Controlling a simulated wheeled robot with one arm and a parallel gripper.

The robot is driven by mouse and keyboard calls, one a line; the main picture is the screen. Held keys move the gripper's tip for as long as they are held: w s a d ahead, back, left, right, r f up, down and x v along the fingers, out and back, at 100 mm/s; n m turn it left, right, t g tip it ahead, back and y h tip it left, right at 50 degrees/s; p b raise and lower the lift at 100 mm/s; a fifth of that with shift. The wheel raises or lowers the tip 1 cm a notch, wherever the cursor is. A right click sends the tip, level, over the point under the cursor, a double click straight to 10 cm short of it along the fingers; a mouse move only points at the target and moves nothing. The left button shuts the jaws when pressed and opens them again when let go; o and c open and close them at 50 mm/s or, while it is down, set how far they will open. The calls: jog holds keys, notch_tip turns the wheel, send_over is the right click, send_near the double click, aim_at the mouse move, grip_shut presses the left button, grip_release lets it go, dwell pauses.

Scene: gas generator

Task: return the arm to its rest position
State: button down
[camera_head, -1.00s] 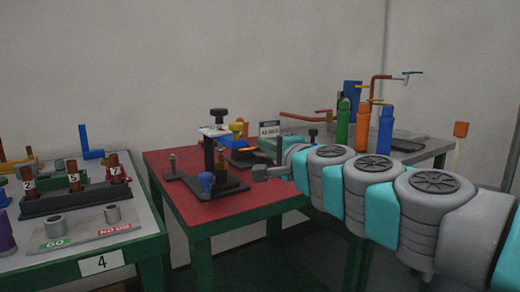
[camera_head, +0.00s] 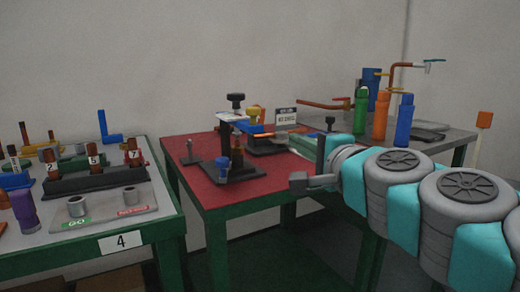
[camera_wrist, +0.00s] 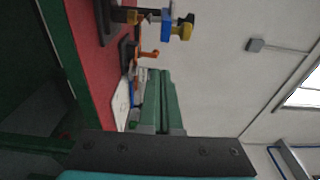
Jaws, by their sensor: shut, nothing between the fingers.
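My arm (camera_head: 395,190), grey and teal, reaches in from the right edge in the head view. My gripper (camera_head: 292,140) points left, with its green fingers together in front of the rear right part of the red table (camera_head: 205,192). In the wrist view my gripper (camera_wrist: 158,73) is shut and empty, its long green fingers side by side beyond a black plate. The fingertips appear against the wall and the table gear. Whether they clear the items behind them is hard to tell.
A black fixture (camera_head: 238,170) with knobs stands on the red table. A sign (camera_head: 286,116) stands behind it. Green (camera_head: 361,112), orange (camera_head: 381,117) and blue (camera_head: 404,120) bottles stand on the grey table to the right. Floor shows between the tables.

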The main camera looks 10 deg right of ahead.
jog(key=s+a+f+n+g+y, duration=0.1)
jog(key=s+a+f+n+g, duration=0.25)
jog(key=f, duration=0.35)
jog(key=s+a+f+n+g+p, duration=0.1)
jog(key=s+a+f+n+g, duration=0.15)
jog(key=a+f+n, duration=0.35)
jog(key=s+a+f+n+g+y, duration=0.1)
jog(key=s+a+f+n+g, duration=0.2)
jog(key=f, duration=0.5)
jog(key=s+d+f+n+g+h, duration=0.1)
jog(key=s+d+f+g+h, duration=0.2)
jog(key=s+d+f+g, duration=0.2)
jog(key=s+d+f+n+g+h+p, duration=0.1)
jog(key=s+d+f+g, duration=0.4)
jog(key=s, duration=0.8)
notch_tip(320, 180, down, 4)
jog(key=shift+d+r+n+h, duration=0.1)
jog(key=shift+d+n+h, duration=0.2)
jog(key=shift+n+h, duration=0.45)
